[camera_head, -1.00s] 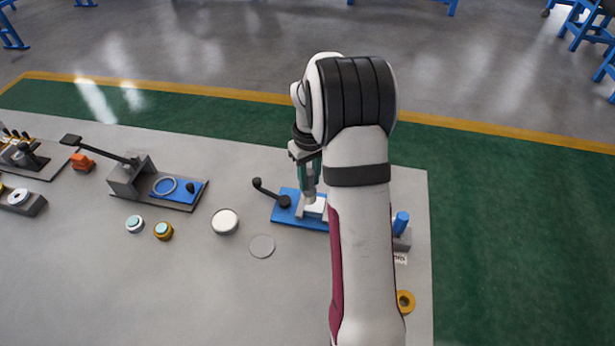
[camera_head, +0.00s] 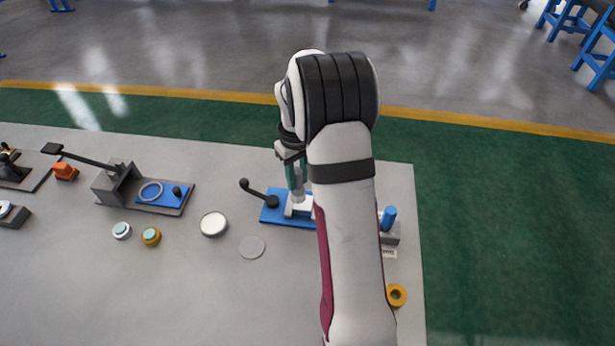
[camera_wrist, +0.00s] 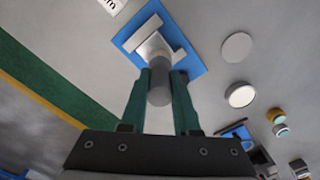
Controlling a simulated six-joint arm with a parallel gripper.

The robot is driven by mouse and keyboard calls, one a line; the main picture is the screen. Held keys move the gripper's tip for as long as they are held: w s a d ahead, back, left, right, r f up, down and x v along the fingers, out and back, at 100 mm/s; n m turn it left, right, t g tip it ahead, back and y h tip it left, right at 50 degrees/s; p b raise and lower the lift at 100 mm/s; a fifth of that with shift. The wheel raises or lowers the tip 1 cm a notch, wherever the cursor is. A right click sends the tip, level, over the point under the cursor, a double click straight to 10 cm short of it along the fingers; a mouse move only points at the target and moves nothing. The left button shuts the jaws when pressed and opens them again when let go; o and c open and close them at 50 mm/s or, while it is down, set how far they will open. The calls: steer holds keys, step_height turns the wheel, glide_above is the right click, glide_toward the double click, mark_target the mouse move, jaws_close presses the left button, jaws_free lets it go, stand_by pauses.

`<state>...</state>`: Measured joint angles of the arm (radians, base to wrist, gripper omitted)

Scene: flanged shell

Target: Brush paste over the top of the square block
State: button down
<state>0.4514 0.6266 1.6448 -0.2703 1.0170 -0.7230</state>
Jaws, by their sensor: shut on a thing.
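The square block (camera_wrist: 153,48) is pale grey and sits on a blue base (camera_wrist: 190,62) between light grey jaws. In the head view the block (camera_head: 300,207) is partly hidden by my gripper and arm, and the blue base (camera_head: 272,213) shows mainly on its left. My gripper (camera_wrist: 162,78) is shut on a grey cylindrical brush handle (camera_wrist: 159,90), held between the green fingers. In the head view my gripper (camera_head: 296,180) is over the block, pointing down. The brush end is at or just above the block's top; bristles, paste and contact cannot be made out.
A black-knobbed lever (camera_head: 257,191) rises at the base's left. A round white-topped container (camera_head: 213,224) and flat grey disc (camera_head: 252,247) lie left. A blue cylinder on a grey block (camera_head: 389,218) and a yellow ring (camera_head: 397,295) are right. The front middle table is clear.

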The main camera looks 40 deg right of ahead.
steer(key=shift+w+a, duration=0.55)
steer(key=shift+w, duration=0.05)
steer(key=s+d, duration=0.4)
step_height(320, 180, up, 6)
steer(key=shift+r, duration=0.25)
stand_by(0.4)
steer(key=shift+s+d+f, duration=0.1)
stand_by(0.6)
